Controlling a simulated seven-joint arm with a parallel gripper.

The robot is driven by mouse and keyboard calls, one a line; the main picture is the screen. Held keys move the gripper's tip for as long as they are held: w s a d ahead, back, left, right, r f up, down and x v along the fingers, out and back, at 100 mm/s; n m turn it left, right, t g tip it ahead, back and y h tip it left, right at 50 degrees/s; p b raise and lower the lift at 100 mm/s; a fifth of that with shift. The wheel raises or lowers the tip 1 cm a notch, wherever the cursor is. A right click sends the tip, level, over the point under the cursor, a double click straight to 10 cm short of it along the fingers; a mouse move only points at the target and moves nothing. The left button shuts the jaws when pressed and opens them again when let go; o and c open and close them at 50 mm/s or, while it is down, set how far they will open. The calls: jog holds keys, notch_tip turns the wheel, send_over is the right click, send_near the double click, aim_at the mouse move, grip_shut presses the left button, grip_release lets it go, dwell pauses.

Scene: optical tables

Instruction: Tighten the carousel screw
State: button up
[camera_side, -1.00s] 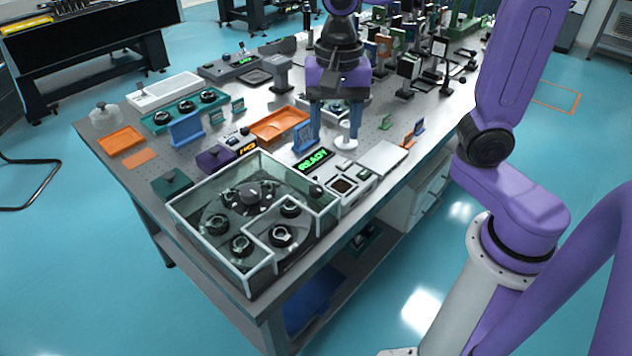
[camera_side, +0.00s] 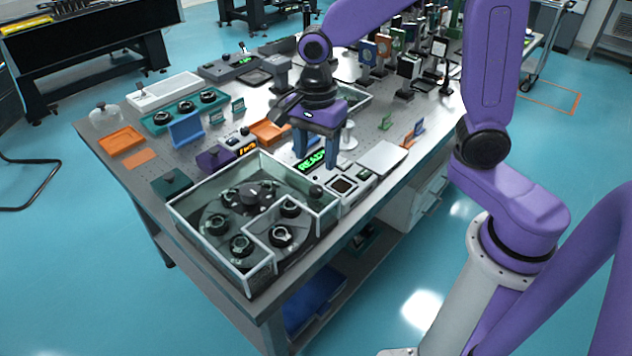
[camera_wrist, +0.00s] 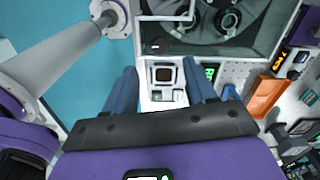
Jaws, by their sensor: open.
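The carousel (camera_side: 222,214) is a dark round plate with several ring-shaped mounts, inside a clear-walled box (camera_side: 248,276) at the near end of the table. A dark knob (camera_side: 250,194) stands at the carousel's centre; I cannot make out a separate screw. In the wrist view part of the carousel (camera_wrist: 200,30) shows at the top. My gripper (camera_side: 318,160) is open and empty, its blue fingers pointing down above the panel with the green READY display (camera_side: 312,161), beyond the box. The fingers also show in the wrist view (camera_wrist: 163,92), on either side of the panel's dark square (camera_wrist: 163,74).
A dark knob (camera_side: 316,192) stands at the box's right corner. An orange tray (camera_side: 268,131), a purple block (camera_side: 214,158) and a dark green block (camera_side: 172,184) lie behind and left. A pale flat plate (camera_side: 381,157) lies right of my gripper.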

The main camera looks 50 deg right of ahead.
aim_at(316, 189)
notch_tip(316, 189, down, 8)
jog(key=shift+f, duration=0.1)
dwell(0.4)
grip_shut()
